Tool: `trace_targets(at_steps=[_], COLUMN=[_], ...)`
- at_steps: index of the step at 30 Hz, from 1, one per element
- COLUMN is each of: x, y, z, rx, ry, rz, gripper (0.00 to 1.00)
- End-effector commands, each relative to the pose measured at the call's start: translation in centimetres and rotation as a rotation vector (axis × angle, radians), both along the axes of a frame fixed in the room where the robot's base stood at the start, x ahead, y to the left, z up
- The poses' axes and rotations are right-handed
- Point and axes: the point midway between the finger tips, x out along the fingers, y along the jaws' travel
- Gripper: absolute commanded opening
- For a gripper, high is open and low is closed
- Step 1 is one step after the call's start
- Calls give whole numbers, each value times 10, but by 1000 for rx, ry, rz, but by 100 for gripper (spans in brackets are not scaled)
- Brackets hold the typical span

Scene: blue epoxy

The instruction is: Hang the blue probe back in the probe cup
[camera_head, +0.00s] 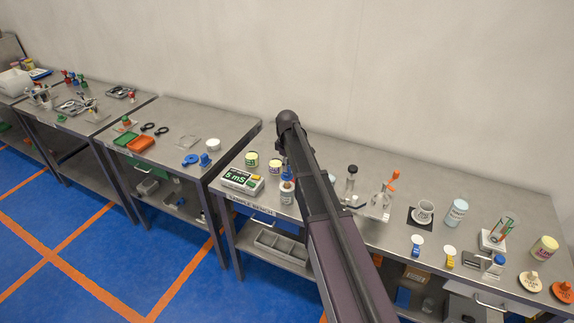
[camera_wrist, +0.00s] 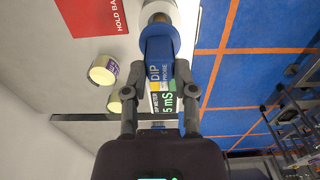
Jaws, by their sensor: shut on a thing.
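My gripper (camera_wrist: 160,78) is shut on the blue probe (camera_wrist: 159,50), with one finger on each side of its blue body, which is lettered DIP PROBE. A wide blue collar and a narrower brownish part show beyond the fingers. A white round thing (camera_wrist: 164,6), possibly the probe cup, lies at the top edge behind the probe's end. I cannot tell whether the end is inside it. In the head view the blue probe (camera_head: 286,176) shows above the front of the bench, beside my arm. My gripper is mostly hidden there.
The meter (camera_head: 242,181) reading 5 mS stands left of the probe. Two small labelled jars (camera_head: 263,164) stand behind it. Blue floor lies in front.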

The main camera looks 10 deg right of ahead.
Motion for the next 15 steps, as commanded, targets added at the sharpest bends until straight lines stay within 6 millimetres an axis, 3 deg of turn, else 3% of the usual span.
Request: trace_targets(at_steps=[15], x=[0], y=[0], z=[-9], rx=[0], ry=[0], rz=[0], gripper=[0])
